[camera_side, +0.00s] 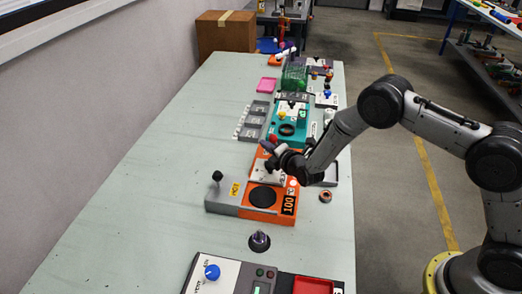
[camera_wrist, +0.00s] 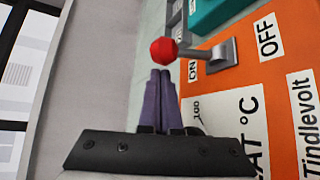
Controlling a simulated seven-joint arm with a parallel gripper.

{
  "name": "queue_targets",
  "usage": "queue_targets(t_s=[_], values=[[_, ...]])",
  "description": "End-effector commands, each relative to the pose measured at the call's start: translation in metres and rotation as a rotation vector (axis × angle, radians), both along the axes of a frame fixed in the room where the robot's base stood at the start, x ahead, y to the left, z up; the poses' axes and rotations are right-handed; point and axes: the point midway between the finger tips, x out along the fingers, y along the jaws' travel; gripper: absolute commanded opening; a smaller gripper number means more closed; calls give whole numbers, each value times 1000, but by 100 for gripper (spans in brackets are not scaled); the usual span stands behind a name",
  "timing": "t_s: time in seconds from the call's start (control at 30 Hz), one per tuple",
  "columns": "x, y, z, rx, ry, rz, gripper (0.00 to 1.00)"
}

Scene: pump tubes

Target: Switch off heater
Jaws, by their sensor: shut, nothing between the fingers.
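The orange heater (camera_side: 264,215) stands mid-table in the side view, with a round black plate and a "100" label. Its sloped orange panel (camera_wrist: 280,75) fills the right of the wrist view, with ON, OFF and °C labels. A switch lever with a red ball (camera_wrist: 163,50) leans toward the ON label, away from OFF. My gripper (camera_wrist: 161,73) is shut and empty. Its purple fingertips are just below the red ball in the wrist view; whether they touch it I cannot tell. In the side view my gripper (camera_side: 265,147) is over the panel's upper edge.
A grey block with a black-knobbed lever (camera_side: 217,177) adjoins the heater on the left. A teal device (camera_side: 303,139) stands just behind. A panel with a blue knob (camera_side: 212,272) is at the front. The table's left side is largely clear.

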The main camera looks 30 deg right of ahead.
Motion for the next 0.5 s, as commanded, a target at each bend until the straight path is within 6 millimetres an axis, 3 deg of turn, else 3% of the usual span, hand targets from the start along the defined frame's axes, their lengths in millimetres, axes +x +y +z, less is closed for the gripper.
queue_targets(t_s=[0.5], values=[[-3, -6, 3, 2, -1, 0, 0]])
